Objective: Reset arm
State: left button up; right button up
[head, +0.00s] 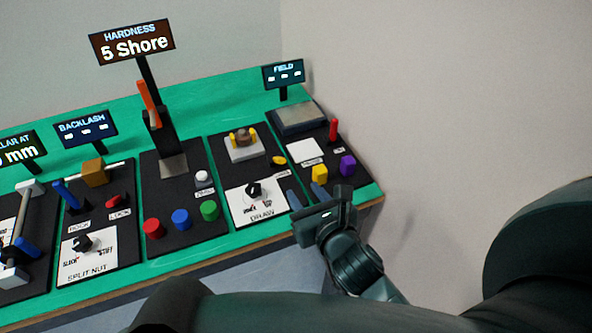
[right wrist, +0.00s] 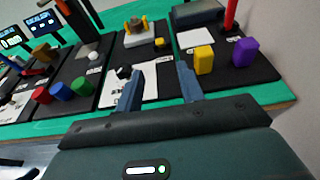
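My right gripper (head: 306,196) is open and empty above the front edge of the green table (head: 232,240). Its two blue-grey fingers stand apart in the right wrist view (right wrist: 157,88), with only the panels seen between and beyond them. In the head view it is close in front of the right-hand panel and the DRAW panel. The yellow block (head: 319,173) and the purple block (head: 347,165) are just beyond it, and I see no contact with either. My left gripper is not in view.
The DRAW panel (head: 254,198) has a black knob. Red (head: 154,228), blue (head: 181,219) and green (head: 209,210) pieces sit on the panel under the "5 Shore" display (head: 132,42). A red post (head: 333,130) rises at right. The wall is bare beyond the table's right edge.

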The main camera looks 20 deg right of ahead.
jog(key=s+a+n+t+y, duration=0.1)
jog(key=s+a+n+y, duration=0.1)
jog(key=n, duration=1)
jog(key=s+a+n+t+y, duration=0.1)
jog(key=s+a+n+y, duration=0.15)
jog(key=n, duration=0.95)
jog(key=s+d+f+n+g+h, duration=0.2)
jog(key=s+f+n+g, duration=0.4)
jog(key=f+n, duration=0.6)
jog(key=n, duration=0.2)
jog(key=shift+s+d+f+n, duration=0.15)
jog(key=shift+s+f+n, duration=0.05)
jog(key=shift+f+n, duration=0.1)
jog(key=shift+o, duration=0.3)
jog(key=shift+r, duration=0.1)
